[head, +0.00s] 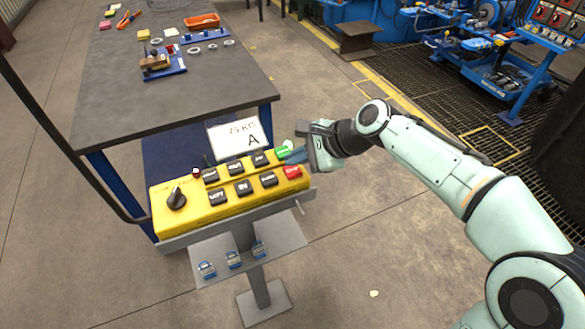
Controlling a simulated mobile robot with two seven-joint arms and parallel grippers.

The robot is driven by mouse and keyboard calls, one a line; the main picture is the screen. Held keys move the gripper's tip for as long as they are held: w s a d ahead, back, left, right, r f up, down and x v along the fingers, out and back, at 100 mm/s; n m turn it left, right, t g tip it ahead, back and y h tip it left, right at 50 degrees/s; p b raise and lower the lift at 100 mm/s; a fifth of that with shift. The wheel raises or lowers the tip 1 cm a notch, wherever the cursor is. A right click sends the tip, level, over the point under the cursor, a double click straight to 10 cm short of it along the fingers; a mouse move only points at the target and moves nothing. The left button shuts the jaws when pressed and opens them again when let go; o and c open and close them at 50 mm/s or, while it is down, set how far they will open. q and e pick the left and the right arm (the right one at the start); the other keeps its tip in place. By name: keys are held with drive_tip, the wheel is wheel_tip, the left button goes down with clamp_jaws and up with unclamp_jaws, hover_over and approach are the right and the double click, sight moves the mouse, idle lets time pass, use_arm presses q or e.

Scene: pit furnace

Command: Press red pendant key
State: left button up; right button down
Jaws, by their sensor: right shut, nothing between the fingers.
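The yellow pendant (236,203) lies on a grey stand in the middle of the view. The red key (292,172) is at its right end, in the front row. A green key (284,151) sits just behind it, and several black keys fill the rest of the two rows. My right gripper (296,156) is shut and empty, at the pendant's right end. Its fingertips are close to the green key and just behind the red key; whether they touch a key I cannot tell. My left gripper is out of view.
A grey-topped workbench (110,95) with small parts stands behind the pendant. A white sign (238,137) rises behind the keys. Several blue padlocks (233,259) are on a lower plate. Blue machinery (490,15) is at back right.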

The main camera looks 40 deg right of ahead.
sight(296, 172)
drive_tip(key=shift+f, duration=0.15)
idle(0.3)
drive_tip(key=shift+f, duration=0.3)
drive_tip(key=shift+f+b, duration=0.4)
drive_tip(key=shift+f, duration=0.05)
idle(0.8)
drive_tip(key=shift+r+p, duration=0.85)
drive_tip(key=shift+p, duration=0.1)
wheel_tip(296, 172, up, 5)
drive_tip(key=p, duration=0.5)
drive_tip(key=shift+r, duration=0.1)
